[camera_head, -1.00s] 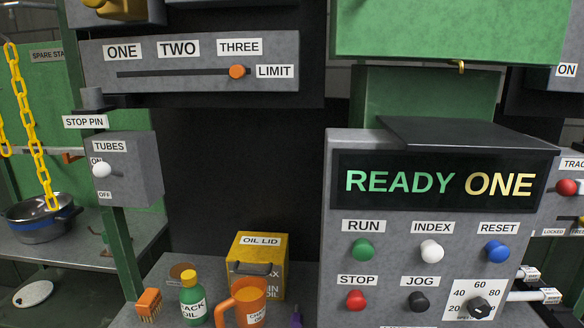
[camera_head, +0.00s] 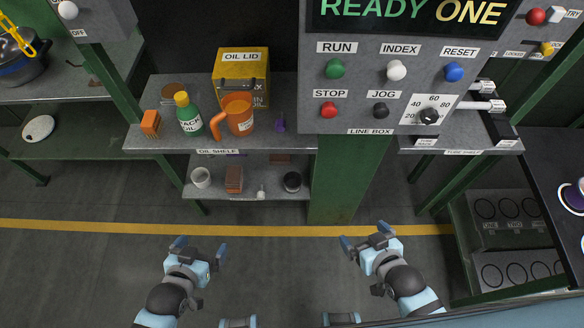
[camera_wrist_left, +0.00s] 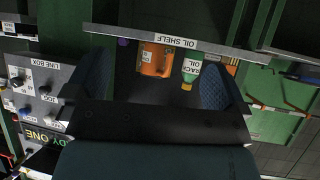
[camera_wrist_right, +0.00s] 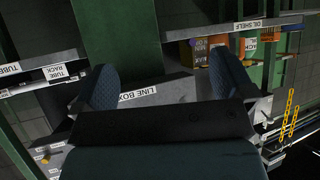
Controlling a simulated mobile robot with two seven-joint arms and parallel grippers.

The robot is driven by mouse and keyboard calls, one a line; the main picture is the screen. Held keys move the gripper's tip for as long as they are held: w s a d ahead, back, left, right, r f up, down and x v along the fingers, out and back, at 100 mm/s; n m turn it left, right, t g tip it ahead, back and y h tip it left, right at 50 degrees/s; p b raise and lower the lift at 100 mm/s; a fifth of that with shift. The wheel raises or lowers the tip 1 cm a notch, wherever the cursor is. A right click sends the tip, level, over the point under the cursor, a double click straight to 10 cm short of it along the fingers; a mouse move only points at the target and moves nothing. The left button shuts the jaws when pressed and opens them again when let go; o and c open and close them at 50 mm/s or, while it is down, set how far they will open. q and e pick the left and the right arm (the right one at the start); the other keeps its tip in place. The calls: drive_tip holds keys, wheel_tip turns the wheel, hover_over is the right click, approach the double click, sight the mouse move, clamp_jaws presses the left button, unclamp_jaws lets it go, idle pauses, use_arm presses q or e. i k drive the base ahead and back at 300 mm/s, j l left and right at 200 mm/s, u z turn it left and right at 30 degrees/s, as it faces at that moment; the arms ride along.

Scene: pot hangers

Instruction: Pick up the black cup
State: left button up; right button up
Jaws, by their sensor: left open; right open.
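A small black cup (camera_head: 292,181) stands on the lower shelf under the oil shelf, near that shelf's right end, in the head view. My left gripper (camera_head: 200,248) is open and empty, in front of and below the shelves, to the left of the cup. My right gripper (camera_head: 365,236) is open and empty, to the right of the cup and apart from it. I cannot make out the cup in either wrist view. The left wrist view shows open fingers with the oil shelf (camera_wrist_left: 175,40) beyond. The right wrist view also shows open fingers.
The lower shelf also holds a white cup (camera_head: 201,177), a brown block (camera_head: 234,180) and a small pale item. Above, the oil shelf (camera_head: 140,141) carries a green bottle (camera_head: 189,116), an orange jug (camera_head: 238,114) and a yellow box. A green post (camera_head: 336,180) stands right of the cup.

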sight(293, 181)
drive_tip(key=i+j, duration=0.15)
drive_tip(key=j, duration=0.2)
drive_tip(key=i+j+z, duration=0.1)
drive_tip(key=j, duration=0.25)
drive_tip(key=i+j, duration=0.15)
drive_tip(key=j, duration=0.2)
drive_tip(key=i+j+z, duration=0.1)
drive_tip(key=j, duration=0.25)
drive_tip(key=i+j, duration=0.15)
drive_tip(key=j, duration=0.2)
drive_tip(key=i+j+z, duration=0.1)
drive_tip(key=i+j, duration=0.25)
